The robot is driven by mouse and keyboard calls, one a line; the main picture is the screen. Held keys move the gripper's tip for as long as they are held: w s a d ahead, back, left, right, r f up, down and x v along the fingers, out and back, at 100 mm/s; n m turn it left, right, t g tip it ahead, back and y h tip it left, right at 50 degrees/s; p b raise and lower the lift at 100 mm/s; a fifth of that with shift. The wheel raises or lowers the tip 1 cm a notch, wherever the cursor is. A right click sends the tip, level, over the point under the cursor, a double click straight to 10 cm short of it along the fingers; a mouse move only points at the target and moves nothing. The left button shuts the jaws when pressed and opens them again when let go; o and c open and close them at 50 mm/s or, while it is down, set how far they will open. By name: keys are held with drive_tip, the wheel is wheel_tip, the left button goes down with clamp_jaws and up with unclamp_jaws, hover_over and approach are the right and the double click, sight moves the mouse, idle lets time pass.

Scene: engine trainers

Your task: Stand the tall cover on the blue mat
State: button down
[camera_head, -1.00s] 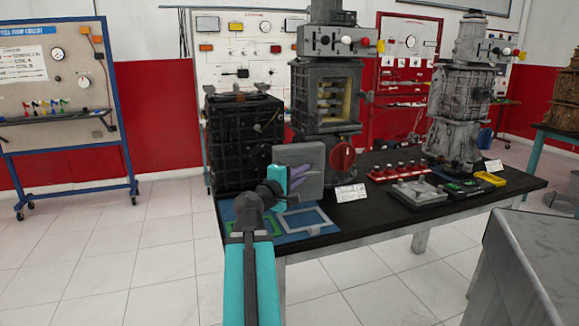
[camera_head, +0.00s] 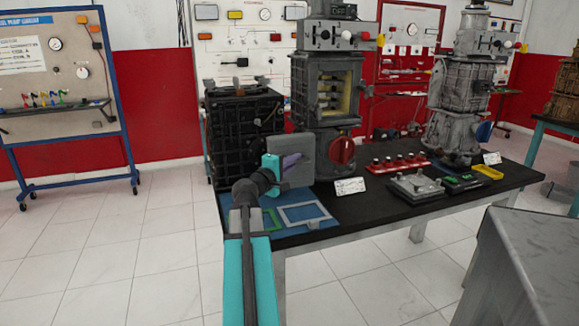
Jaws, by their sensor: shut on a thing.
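The tall cover looks like a grey square plate (camera_head: 300,150), held upright above the back part of the blue mat (camera_head: 322,227). My gripper (camera_head: 290,163) is shut on it at its left side; a purple piece shows there against the plate. The fingertips are small and partly hidden by my turquoise wrist. The blue mat lies on the near left corner of the black table. A pale rectangular outline (camera_head: 304,227) and a green outline (camera_head: 271,221) lie on it. My arm covers the mat's left part. I cannot tell the exact gap between plate and mat.
A black engine block (camera_head: 243,135) and a tall grey engine (camera_head: 325,110) stand close behind the plate. A white label (camera_head: 349,187), red rack (camera_head: 398,163), grey casting (camera_head: 415,187) and yellow tray (camera_head: 487,172) lie to the right on the black table (camera_head: 385,218).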

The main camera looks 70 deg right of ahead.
drive_tip(key=shift+w+d+f, duration=0.1)
drive_tip(key=shift+w+d, duration=0.65)
drive_tip(key=shift+d, duration=0.25)
drive_tip(key=shift+w+d+f, duration=0.1)
drive_tip(key=shift+w+d, duration=0.65)
drive_tip(key=shift+d, duration=0.25)
drive_tip(key=shift+w+d+f+b, duration=0.15)
drive_tip(key=shift+d+f+b, duration=0.1)
drive_tip(key=shift+f, duration=0.65)
drive_tip(key=shift+w+d+f+b, duration=0.1)
drive_tip(key=shift+f+b, duration=0.15)
drive_tip(key=shift+f, duration=0.75)
drive_tip(key=c, duration=1.8)
unclamp_jaws()
drive_tip(key=shift+c, duration=0.2)
drive_tip(key=v, duration=1.2)
